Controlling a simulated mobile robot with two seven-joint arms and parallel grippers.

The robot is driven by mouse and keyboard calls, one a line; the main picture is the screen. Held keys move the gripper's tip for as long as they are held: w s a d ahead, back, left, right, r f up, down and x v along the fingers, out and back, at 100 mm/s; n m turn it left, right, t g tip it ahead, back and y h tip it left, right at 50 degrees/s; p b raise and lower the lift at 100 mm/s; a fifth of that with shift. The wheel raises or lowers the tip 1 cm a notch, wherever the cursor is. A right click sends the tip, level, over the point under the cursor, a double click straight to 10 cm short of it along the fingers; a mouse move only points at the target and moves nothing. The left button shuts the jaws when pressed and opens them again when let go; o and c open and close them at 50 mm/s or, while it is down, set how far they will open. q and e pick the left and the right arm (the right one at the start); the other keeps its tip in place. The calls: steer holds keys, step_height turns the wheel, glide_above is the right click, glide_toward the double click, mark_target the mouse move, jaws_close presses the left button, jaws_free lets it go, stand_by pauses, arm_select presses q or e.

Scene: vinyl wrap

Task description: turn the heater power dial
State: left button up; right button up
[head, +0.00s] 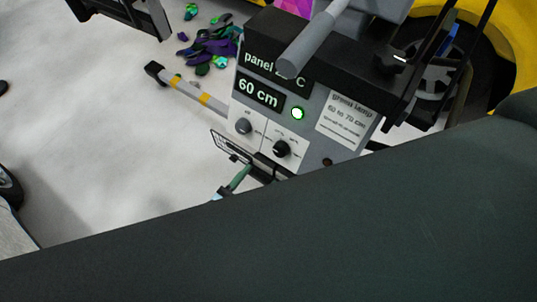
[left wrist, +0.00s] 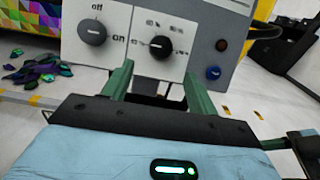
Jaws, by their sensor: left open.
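The heater control box (head: 262,125) has a grey front with two round dials. The left dial (head: 243,126), marked off and on, also shows in the left wrist view (left wrist: 93,32). The darker right dial (head: 281,149) has several small unreadable marks and also shows in the left wrist view (left wrist: 160,47). My left gripper (left wrist: 156,82) is open and empty, its green fingers apart just below the right dial, touching neither dial as far as I can see. In the head view my dark arm hides most of this gripper. My right gripper is not in view.
The box has a "60 cm" display (head: 260,94), a lit green lamp (head: 297,113) and a printed label (head: 342,121). A grey bar (head: 312,40) sticks out above. Coloured scraps (head: 212,45) lie on the floor behind. The floor at left is mostly clear.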

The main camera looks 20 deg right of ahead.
mark_target(275, 152)
arm_select(q)
steer(key=shift+x, duration=3.9)
steer(key=c, duration=1)
steer(key=shift+m, duration=0.3)
steer(key=m+g, duration=0.1)
steer(key=m, duration=0.1)
steer(key=m+g+h, duration=0.1)
steer(key=m, duration=0.3)
steer(key=shift+w+a+m+g, duration=0.2)
steer(key=shift+w+m+g, duration=0.1)
steer(key=shift+g, duration=0.1)
steer(key=m+g, duration=0.1)
steer(key=m, duration=0.1)
steer(key=m+g, duration=0.1)
steer(key=m, duration=0.2)
steer(key=m+g, duration=0.1)
steer(key=m, duration=0.1)
steer(key=shift+w+a+r, duration=0.1)
steer(key=shift+w+r, duration=0.1)
steer(key=shift+r, duration=0.1)
steer(key=shift+m, duration=0.3)
